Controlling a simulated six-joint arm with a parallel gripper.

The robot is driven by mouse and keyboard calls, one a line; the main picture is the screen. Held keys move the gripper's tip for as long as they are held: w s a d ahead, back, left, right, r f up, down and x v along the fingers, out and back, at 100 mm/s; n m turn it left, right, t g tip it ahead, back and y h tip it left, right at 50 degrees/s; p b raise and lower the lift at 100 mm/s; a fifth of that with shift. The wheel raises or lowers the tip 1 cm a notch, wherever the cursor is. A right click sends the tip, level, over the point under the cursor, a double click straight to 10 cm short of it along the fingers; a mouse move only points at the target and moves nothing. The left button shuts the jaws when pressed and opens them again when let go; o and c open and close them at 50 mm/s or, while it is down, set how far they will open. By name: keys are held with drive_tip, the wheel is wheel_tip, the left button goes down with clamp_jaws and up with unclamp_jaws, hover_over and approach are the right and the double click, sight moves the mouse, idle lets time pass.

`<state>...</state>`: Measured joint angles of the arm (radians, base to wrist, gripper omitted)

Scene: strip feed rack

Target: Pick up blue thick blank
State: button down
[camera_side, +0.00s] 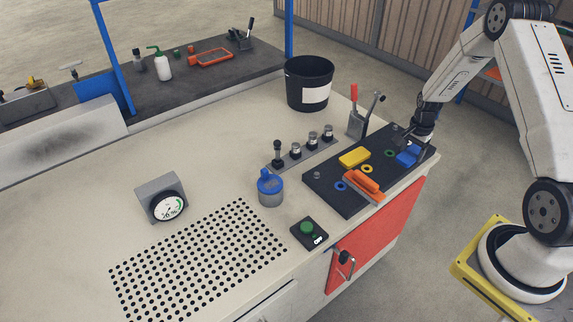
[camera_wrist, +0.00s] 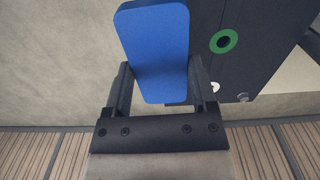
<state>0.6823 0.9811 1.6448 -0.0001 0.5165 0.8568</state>
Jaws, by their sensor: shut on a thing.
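The blue thick blank (camera_wrist: 158,50) is between the two fingers of my gripper (camera_wrist: 162,92) in the wrist view. The fingers are shut on its sides. In the side view the blue blank (camera_side: 408,157) shows at the right end of the black rack plate (camera_side: 325,197), with my gripper (camera_side: 413,143) at it. Whether the blank still touches the plate cannot be told. A yellow blank (camera_side: 354,158) lies on the plate to the left, and an orange piece (camera_side: 366,184) sits nearer the front edge.
Blue, yellow and green rings (camera_side: 390,153) mark the plate. A tool holder with a red handle (camera_side: 355,115) stands behind it. A black bin (camera_side: 308,82), a blue-capped jar (camera_side: 270,188) and a green button box (camera_side: 308,232) are nearby.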

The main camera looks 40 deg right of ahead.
drive_tip(key=s+a+r, duration=0.6)
drive_tip(key=s+r, duration=0.1)
drive_tip(key=s, duration=0.3)
drive_tip(key=shift+a+r, duration=0.15)
drive_tip(key=shift+r, duration=0.2)
idle(0.6)
